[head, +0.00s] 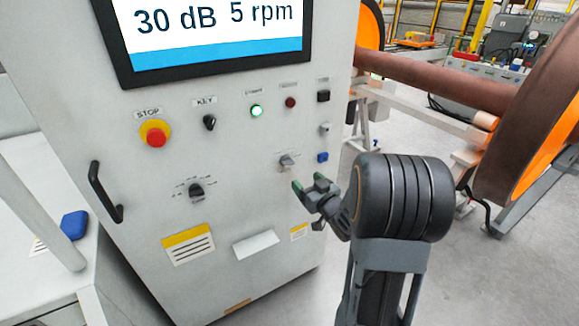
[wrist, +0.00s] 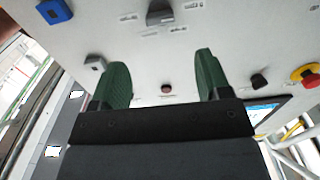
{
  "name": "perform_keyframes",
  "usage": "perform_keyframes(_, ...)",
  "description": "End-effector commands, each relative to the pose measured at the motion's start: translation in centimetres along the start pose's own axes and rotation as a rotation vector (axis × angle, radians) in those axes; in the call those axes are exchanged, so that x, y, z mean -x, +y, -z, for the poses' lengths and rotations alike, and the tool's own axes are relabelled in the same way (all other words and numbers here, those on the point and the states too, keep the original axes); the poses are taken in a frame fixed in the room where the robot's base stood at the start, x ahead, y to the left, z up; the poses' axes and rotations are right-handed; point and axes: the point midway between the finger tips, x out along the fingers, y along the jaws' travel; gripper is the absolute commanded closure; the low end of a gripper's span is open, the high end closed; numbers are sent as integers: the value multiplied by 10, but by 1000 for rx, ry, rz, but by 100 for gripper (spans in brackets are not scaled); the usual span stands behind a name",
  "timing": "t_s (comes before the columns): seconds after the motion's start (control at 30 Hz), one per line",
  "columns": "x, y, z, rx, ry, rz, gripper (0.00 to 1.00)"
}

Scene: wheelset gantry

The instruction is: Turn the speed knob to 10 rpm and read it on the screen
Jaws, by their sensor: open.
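The screen (head: 210,28) on the grey cabinet reads 30 dB and 5 rpm. Two rotary knobs sit on the panel: a dark one (head: 196,190) ringed with marks at lower left, and a grey one (head: 287,162) further right. Their labels are too small to read, so I cannot tell which sets speed. My gripper (head: 308,184) is open and empty, just below and right of the grey knob in the head view. In the wrist view, my green-padded fingers (wrist: 160,80) stand apart, with the grey knob (wrist: 160,12) at the top edge, beyond the fingertips.
The panel also carries a red stop button (head: 155,134), a key switch (head: 209,122), a lit green lamp (head: 256,111), a red lamp (head: 291,102) and a blue button (head: 322,157). A black handle (head: 104,193) protrudes at left.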

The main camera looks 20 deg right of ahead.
Motion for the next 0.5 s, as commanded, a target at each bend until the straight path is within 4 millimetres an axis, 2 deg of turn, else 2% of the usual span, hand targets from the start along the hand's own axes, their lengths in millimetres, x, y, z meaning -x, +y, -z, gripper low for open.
perform_keyframes(0.2,-45,-1,0,0,-2,3,30)
perform_keyframes(0.5,-92,-1,0,1,-2,0,30)
